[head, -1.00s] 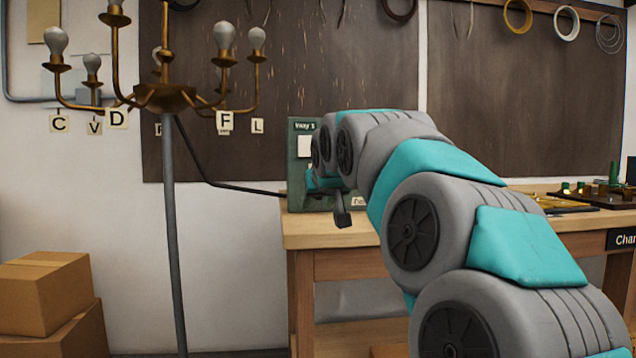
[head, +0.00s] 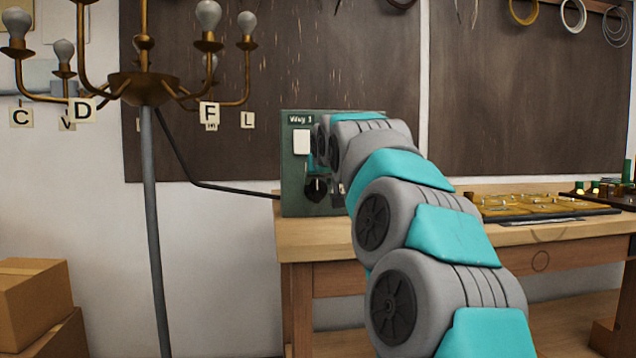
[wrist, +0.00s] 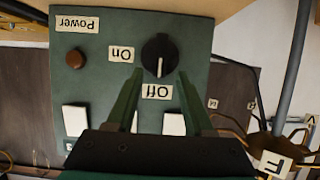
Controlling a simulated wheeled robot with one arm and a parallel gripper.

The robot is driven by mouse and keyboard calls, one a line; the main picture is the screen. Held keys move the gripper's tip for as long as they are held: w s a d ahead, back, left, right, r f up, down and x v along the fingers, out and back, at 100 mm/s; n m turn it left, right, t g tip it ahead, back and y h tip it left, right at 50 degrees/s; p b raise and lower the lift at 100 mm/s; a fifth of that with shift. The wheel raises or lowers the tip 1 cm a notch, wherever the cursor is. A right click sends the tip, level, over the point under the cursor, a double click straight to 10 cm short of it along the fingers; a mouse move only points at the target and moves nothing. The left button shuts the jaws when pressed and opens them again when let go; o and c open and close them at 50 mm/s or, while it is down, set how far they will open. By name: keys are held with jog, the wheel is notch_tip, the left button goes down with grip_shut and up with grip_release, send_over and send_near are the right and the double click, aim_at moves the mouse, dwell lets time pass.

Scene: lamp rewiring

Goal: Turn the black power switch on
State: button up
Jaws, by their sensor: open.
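The black power switch (wrist: 160,55) is a round knob on a green panel (wrist: 92,85). In the wrist view, which shows the panel upside down, its white pointer line points at the "Off" label (wrist: 157,91); the "On" label (wrist: 121,54) is to its left. My gripper (wrist: 160,77) is open, its two green fingers pointing at the knob with the tips just short of it in the picture. Whether they touch it I cannot tell. In the head view the knob (head: 316,189) shows low on the panel, and my arm hides part of the panel.
A brown round light or button (wrist: 76,59) sits by the "Power" label. White rocker switches (wrist: 174,124) are on the same panel. A brass lamp (head: 145,90) with letter tags stands left, its cable running to the panel. The wooden bench (head: 300,245) bears the panel.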

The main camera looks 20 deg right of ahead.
aim_at(316, 190)
jog(key=shift+x, duration=1.4)
grip_shut()
